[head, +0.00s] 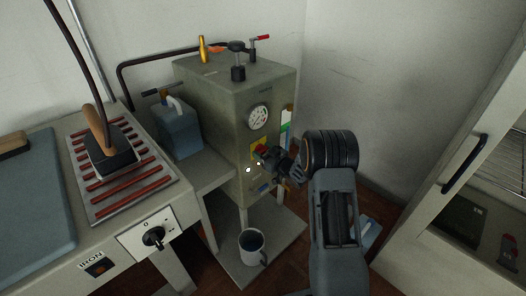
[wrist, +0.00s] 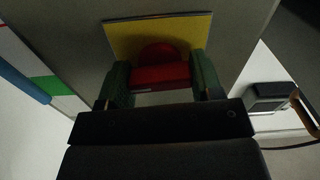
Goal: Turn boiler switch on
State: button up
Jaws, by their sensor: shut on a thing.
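The boiler (head: 218,103) is a grey-green box with a round gauge (head: 258,117) on its front. Below the gauge is a red switch (head: 260,147) on a yellow plate (head: 253,156). In the wrist view the red switch (wrist: 160,72) stands in front of the yellow plate (wrist: 120,38). My gripper (head: 268,156) is at the boiler's front, at the switch. In the wrist view, the green fingers of my gripper (wrist: 161,88) are on either side of the red switch, shut on it. The dark gripper body hides the area below the switch.
A striped level strip (head: 286,128) is on the boiler's right edge. Valves (head: 237,60) stand on top. A blue-grey can (head: 179,128) is to the left, and a mug (head: 251,246) is on the low shelf. An iron (head: 108,155) rests on the table. A cabinet (head: 462,175) stands right.

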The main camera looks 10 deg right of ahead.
jog(key=shift+m, duration=0.7)
jog(key=o, duration=0.9)
jog(key=p+v, duration=0.2)
jog(key=v, duration=1.2)
